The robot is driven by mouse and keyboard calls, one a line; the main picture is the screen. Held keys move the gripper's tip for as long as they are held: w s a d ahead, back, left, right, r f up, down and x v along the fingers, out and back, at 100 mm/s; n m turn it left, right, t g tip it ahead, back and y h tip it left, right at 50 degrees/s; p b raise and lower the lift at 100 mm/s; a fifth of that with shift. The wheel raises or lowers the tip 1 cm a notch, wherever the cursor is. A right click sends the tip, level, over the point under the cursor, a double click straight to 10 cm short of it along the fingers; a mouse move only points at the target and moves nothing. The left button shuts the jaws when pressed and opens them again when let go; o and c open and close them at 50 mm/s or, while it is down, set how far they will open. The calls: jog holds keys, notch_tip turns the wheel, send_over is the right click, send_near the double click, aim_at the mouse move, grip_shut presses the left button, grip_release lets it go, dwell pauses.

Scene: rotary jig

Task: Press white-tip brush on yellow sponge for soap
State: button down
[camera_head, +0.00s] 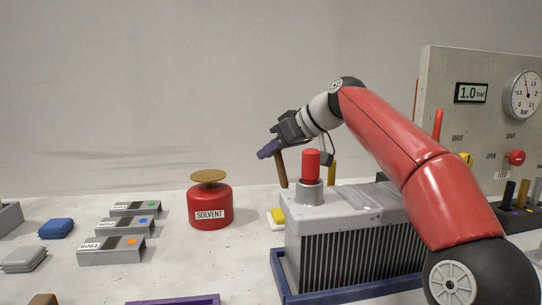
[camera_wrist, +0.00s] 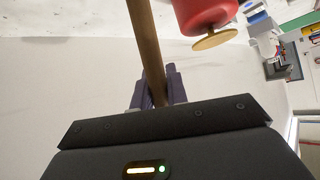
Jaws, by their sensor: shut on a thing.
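My gripper (camera_head: 271,150) has purple fingers and is shut on a brown brush handle (camera_head: 281,169), above and behind the red-capped grey block. The handle hangs down, slightly tilted. In the wrist view the handle (camera_wrist: 147,45) runs up from between the fingers (camera_wrist: 158,88) and out of the frame. The brush's tip shows in neither view, so its colour cannot be told. The yellow sponge (camera_head: 278,214) sits on a white base at the block's left rear corner, partly hidden by the block. The lower end of the handle is apart from the visible part of the sponge.
The grey finned block (camera_head: 350,250) with a red cap (camera_head: 311,163) stands in a blue tray (camera_head: 345,294). A red solvent can (camera_head: 210,213) with a brass plate stands left of the sponge. Labelled grey holders (camera_head: 110,252) and folded cloths (camera_head: 57,228) lie further left.

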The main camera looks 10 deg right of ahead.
notch_tip(320, 180, up, 4)
jog(key=shift+s, duration=0.1)
dwell(0.4)
jog(key=shift+s+a+f, duration=0.1)
dwell(0.5)
